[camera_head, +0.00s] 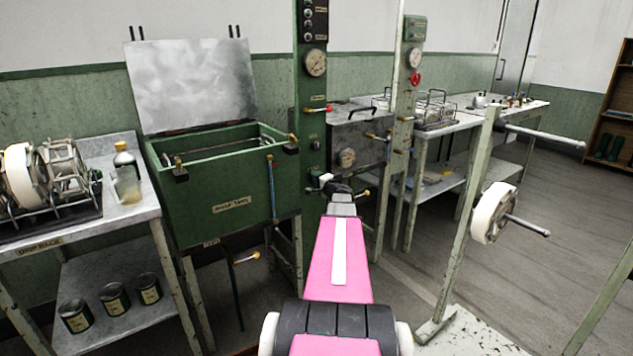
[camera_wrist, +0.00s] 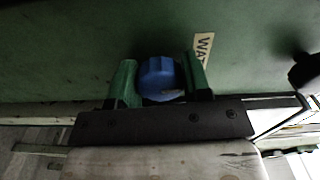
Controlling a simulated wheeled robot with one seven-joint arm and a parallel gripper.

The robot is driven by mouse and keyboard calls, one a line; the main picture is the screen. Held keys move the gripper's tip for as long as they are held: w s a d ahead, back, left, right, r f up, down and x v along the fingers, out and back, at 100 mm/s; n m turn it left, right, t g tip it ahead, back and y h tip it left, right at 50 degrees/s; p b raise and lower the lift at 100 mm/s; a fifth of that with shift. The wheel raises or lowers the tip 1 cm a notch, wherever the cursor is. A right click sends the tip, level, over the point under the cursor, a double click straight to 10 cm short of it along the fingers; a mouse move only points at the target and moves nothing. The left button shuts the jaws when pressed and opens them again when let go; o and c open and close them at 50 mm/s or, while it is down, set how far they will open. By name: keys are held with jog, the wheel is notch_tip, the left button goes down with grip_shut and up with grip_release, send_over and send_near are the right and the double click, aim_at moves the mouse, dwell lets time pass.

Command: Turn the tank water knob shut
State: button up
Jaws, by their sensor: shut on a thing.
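In the wrist view a round blue knob (camera_wrist: 161,78) sits on a green panel (camera_wrist: 60,50). A cream label (camera_wrist: 203,48) reading "WAT" is beside it, partly hidden by a finger. My gripper (camera_wrist: 160,82) has one green finger on each side of the knob and is shut on it. In the head view my arm reaches forward and my gripper (camera_head: 335,187) is at the green control post (camera_head: 313,110), right of the green tank (camera_head: 215,195). The knob cannot be made out there.
A drip rack table (camera_head: 90,230) with a reel and bottle stands left. A second post (camera_head: 405,100) and a steel table (camera_head: 460,127) are right. A white-wheeled stand (camera_head: 490,212) is nearer.

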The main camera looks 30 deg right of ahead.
jog(key=shift+m, duration=0.6)
jog(key=o, duration=0.9)
jog(key=s, duration=1)
jog(key=shift+s+d, duration=0.4)
jog(key=shift+d, duration=0.05)
